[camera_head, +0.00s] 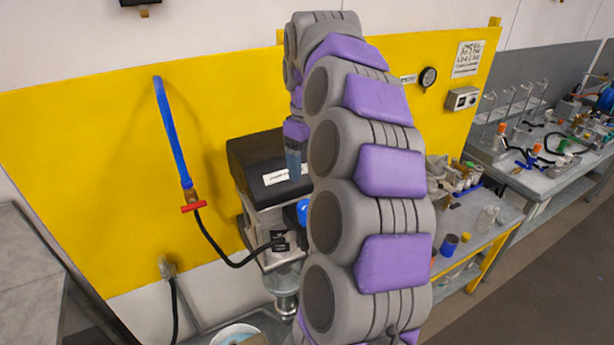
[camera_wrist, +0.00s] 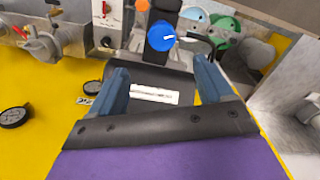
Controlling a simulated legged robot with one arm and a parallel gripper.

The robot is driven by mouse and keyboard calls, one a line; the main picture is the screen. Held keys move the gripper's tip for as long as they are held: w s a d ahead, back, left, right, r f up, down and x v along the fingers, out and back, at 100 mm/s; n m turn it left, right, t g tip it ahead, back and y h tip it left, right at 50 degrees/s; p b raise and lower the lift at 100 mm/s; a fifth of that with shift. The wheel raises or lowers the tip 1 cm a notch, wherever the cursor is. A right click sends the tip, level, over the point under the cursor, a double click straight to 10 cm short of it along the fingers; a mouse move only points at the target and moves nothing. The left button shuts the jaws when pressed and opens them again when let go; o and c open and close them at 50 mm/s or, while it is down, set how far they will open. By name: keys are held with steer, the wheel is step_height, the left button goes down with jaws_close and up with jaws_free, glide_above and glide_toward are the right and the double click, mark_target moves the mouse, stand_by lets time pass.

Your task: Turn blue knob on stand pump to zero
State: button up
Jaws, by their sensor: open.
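The stand pump (camera_head: 262,175) is a dark-topped box with a white label, mounted at the yellow wall panel in the head view. Its blue knob (camera_head: 302,211) shows low on its front, partly hidden behind my arm. In the wrist view the blue knob (camera_wrist: 161,36) is round, with a white pointer mark, and lies beyond the fingertips. My gripper (camera_wrist: 160,68) is open and empty, its two blue-grey fingers apart, with the dark pump top and white label (camera_wrist: 154,95) showing between them. In the head view my gripper (camera_head: 295,165) hangs in front of the pump top, above the knob.
A blue hose (camera_head: 170,130) with a red valve handle (camera_head: 193,207) hangs left of the pump, and a black hose runs from it toward the pump. A white bucket (camera_head: 238,334) stands below. Benches with glassware and jars (camera_head: 487,218) stand at right.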

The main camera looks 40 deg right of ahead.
steer(key=shift+r, duration=1.5)
steer(key=s+a+f+b, duration=0.5)
steer(key=a+f, duration=0.3)
steer(key=a, duration=0.2)
steer(key=s+a+f+b, duration=0.45)
steer(key=a+f, duration=0.25)
steer(key=a, duration=0.3)
steer(key=s+a+f+m+g+b, duration=0.1)
steer(key=s+a+f+b, duration=0.2)
steer(key=s+f, duration=0.5)
steer(key=s+a+f+m+b, duration=0.1)
steer(key=s+a+f+b, duration=0.2)
steer(key=s+f, duration=0.6)
steer(key=shift+a+f+g+b, duration=0.4)
steer(key=shift+f+b, duration=0.2)
steer(key=shift+f, duration=0.3)
